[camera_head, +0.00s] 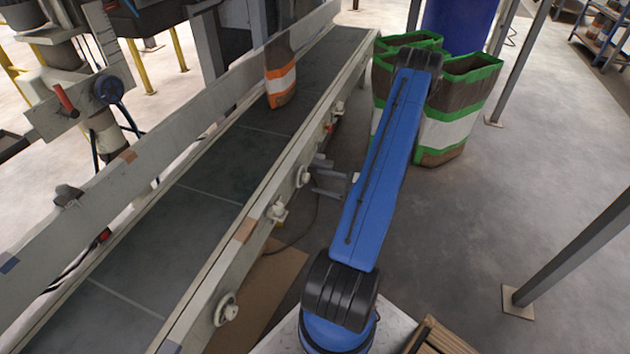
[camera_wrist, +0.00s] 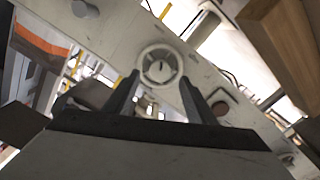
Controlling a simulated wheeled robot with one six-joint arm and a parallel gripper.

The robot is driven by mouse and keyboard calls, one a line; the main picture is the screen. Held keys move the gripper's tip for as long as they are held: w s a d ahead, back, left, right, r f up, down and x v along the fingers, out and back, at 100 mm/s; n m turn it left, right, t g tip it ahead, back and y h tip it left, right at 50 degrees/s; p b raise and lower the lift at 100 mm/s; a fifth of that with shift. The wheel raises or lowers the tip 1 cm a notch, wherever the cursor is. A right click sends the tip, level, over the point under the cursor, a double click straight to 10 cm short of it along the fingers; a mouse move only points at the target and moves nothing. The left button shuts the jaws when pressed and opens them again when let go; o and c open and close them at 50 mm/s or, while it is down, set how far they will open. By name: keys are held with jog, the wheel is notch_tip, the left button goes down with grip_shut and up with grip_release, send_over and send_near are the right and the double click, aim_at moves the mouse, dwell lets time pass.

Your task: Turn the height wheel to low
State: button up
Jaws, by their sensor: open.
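A pale round wheel (camera_wrist: 160,66) with a raised rim and a dark mark on its hub faces me on the conveyor's side rail. In the head view a round pale fitting (camera_head: 303,176) on the near rail looks like the same one. My gripper (camera_wrist: 159,82) is open and empty, its two dark fingers pointing at the wheel from either side; I cannot tell whether they touch it.
The conveyor belt (camera_head: 215,185) carries an orange-and-white bag (camera_head: 281,80). More round fittings (camera_head: 227,309) line the near rail. A red lever (camera_head: 66,101) is across the belt. Green-edged bags (camera_head: 445,130) stand behind my arm. The floor (camera_head: 480,225) to the right is clear.

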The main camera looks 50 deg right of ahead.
jog(key=v, duration=1.3)
jog(key=shift+s, duration=0.2)
jog(key=w+a+r+n+g+y, duration=0.2)
jog(key=w+a+r+n+g, duration=0.35)
jog(key=a+r+n, duration=0.45)
jog(key=w+a+r+n+g+y, duration=0.35)
jog(key=a+r+n+g, duration=0.25)
jog(key=a+r+n, duration=0.45)
jog(key=s+a+r+n+g+h, duration=0.2)
jog(key=a+r+n+g+h, duration=0.4)
jog(key=a+n, duration=0.8)
jog(key=s+a+r+n+t+h, duration=0.2)
jog(key=s+a+r+n+h, duration=0.1)
jog(key=n, duration=1)
jog(key=s+a+r+n+t+h, duration=0.3)
jog(key=s+a+r+n, duration=0.2)
jog(key=n, duration=0.9)
jog(key=s+r, duration=0.3)
jog(key=r, duration=0.1)
jog(key=shift+s+a+r+t, duration=0.2)
jog(key=shift+s+r+t, duration=0.05)
jog(key=shift+r+t, duration=0.1)
